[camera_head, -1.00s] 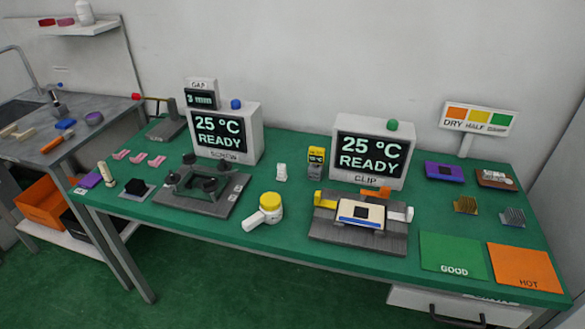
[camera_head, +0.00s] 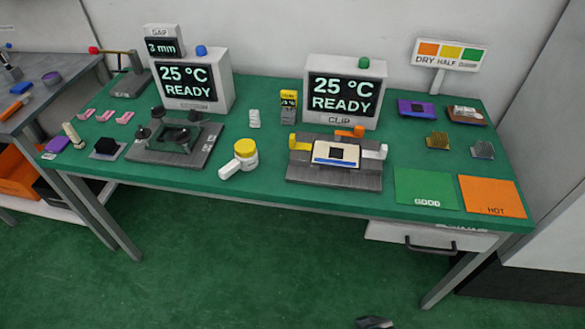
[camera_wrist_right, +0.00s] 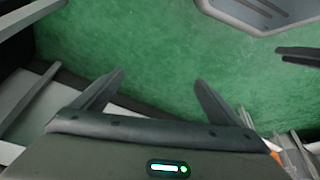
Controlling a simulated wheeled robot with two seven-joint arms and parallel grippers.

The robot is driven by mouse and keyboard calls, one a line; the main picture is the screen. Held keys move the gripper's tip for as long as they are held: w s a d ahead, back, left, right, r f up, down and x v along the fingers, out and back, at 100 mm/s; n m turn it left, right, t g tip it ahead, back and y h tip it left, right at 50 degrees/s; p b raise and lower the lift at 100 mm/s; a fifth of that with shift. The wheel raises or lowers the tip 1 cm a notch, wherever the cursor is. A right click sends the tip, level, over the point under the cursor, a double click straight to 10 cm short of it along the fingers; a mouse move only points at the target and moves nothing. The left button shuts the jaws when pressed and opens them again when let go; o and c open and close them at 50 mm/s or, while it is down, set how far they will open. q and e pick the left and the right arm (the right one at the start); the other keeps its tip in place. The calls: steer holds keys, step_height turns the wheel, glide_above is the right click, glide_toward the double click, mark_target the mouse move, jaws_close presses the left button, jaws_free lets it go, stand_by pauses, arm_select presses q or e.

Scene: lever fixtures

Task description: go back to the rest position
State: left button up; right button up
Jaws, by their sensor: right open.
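My right gripper (camera_wrist_right: 155,92) shows in the right wrist view with its two dark fingers spread apart. Nothing is between them, and green floor lies beyond. It is clear of the bench objects. A small dark grey piece, probably part of my own arm, pokes in at the bottom edge of the head view. I cannot make out my left gripper in either view.
The green workbench (camera_head: 262,180) carries the screw fixture (camera_head: 178,140), the clip fixture (camera_head: 335,172), two READY displays, a yellow-lidded jar (camera_head: 245,153), a green GOOD mat (camera_head: 425,187) and an orange HOT mat (camera_head: 491,196). A drawer (camera_head: 425,238) hangs below. Open green floor (camera_head: 250,265) lies in front.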

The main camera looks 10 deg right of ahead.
steer(key=s+a+f+t, duration=0.1)
steer(key=s+f, duration=0.2)
steer(key=f, duration=0.7)
steer(key=s+a+f+y, duration=0.1)
steer(key=s+f, duration=0.2)
steer(key=f, duration=0.7)
steer(key=shift+f+t, duration=0.4)
